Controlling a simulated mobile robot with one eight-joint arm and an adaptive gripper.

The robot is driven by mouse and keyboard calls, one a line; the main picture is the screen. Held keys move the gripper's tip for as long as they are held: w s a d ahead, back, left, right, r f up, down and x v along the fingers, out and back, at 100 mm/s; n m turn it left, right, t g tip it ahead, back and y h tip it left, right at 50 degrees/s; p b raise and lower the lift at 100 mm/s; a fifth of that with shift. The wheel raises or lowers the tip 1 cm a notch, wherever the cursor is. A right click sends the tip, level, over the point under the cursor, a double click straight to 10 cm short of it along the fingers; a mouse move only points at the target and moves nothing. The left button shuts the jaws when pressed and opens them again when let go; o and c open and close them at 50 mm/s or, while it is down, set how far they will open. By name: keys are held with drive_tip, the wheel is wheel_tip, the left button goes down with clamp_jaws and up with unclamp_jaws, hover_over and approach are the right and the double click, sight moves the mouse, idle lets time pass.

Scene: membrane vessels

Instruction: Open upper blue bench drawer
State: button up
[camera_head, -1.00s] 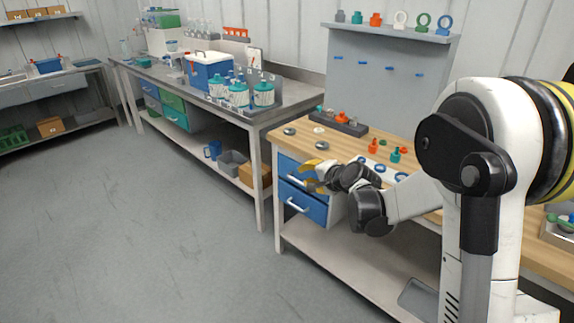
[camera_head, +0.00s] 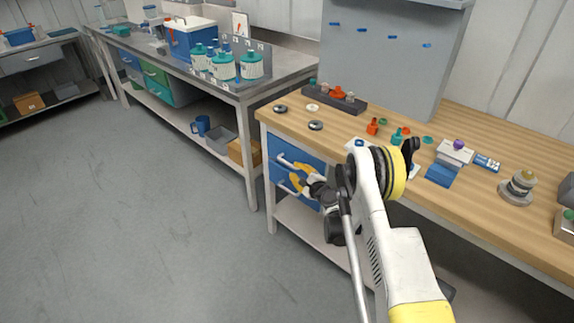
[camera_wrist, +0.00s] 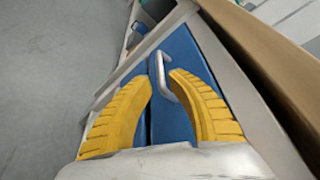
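The upper blue bench drawer (camera_head: 304,153) sits just under the wooden bench top and looks shut. Its pale bar handle (camera_head: 289,163) also shows in the wrist view (camera_wrist: 161,78). The lower blue drawer (camera_head: 308,197) is below it and also looks shut. My gripper (camera_head: 295,174) is in front of the drawers with its yellow fingers apart and empty. In the wrist view, the fingertips (camera_wrist: 160,78) lie on either side of the upper handle, one near the gap between the drawers. I cannot tell whether either finger touches the handle.
The wooden bench top (camera_head: 470,220) overhangs close to my gripper and carries small coloured parts. A grey pegboard (camera_head: 385,70) stands behind it. A metal bench (camera_head: 270,85) with teal-capped bottles is to the left. The grey floor (camera_head: 130,220) is clear.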

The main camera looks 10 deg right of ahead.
sight(288, 164)
drive_tip(key=b+x, duration=0.2)
drive_tip(key=x, duration=0.4)
drive_tip(key=shift+w+f, duration=0.1)
drive_tip(key=shift+f, duration=0.1)
drive_tip(key=shift+w+a, duration=0.2)
drive_tip(key=shift+w, duration=0.35)
clamp_jaws()
